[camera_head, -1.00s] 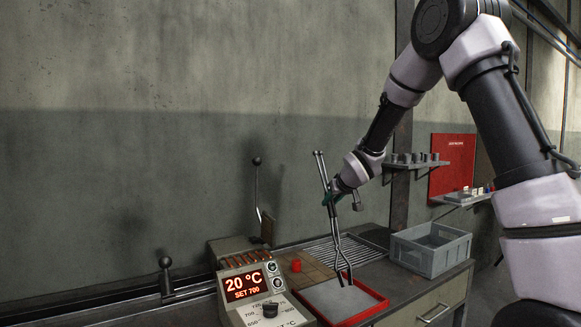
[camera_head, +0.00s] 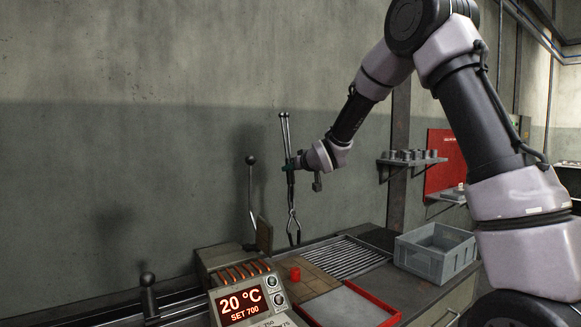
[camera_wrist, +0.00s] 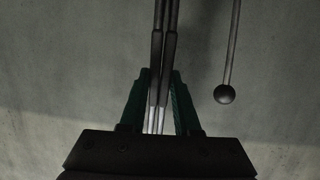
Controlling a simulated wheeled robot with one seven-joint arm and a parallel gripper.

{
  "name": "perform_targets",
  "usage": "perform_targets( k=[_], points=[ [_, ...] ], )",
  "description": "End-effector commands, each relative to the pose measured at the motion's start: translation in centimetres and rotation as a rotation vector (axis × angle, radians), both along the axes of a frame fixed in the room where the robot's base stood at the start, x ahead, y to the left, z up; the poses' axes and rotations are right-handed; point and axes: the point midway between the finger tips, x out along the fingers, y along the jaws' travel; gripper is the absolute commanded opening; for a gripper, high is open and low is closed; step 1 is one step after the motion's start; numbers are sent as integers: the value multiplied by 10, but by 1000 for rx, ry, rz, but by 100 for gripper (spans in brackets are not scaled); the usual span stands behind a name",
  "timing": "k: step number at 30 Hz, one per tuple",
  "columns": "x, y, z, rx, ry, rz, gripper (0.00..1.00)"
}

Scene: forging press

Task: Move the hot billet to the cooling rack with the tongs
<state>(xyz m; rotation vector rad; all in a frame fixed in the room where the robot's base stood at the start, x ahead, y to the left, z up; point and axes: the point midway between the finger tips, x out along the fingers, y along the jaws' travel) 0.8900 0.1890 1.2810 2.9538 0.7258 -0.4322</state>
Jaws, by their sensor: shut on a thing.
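My gripper (camera_head: 291,167) is shut on the tongs (camera_head: 291,195), which hang upright with handles up and jaws down. In the wrist view, the green fingers of my gripper (camera_wrist: 161,80) close on both tong handles (camera_wrist: 158,55). The tong jaws hang in the air and look empty. The red billet (camera_head: 295,273) stands on brown tiles beside the furnace controller, below the tong tips in the picture. The cooling rack (camera_head: 352,258), a grille of metal bars, lies behind and right of the billet on the bench.
A red-rimmed tray (camera_head: 372,297) lies in front of the rack. A grey crate (camera_head: 432,262) stands at the bench's right. The controller (camera_head: 243,302) reads 20 °C. A ball-topped lever (camera_head: 251,185) rises left of the tongs; it also shows in the wrist view (camera_wrist: 226,93).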

Motion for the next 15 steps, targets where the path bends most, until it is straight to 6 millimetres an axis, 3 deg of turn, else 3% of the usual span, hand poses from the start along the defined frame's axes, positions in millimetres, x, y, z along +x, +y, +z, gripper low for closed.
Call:
perform_targets(
  k=[15],
  points=[
    [0, 0, -42, 0, 0, 0, 0]
  ],
)
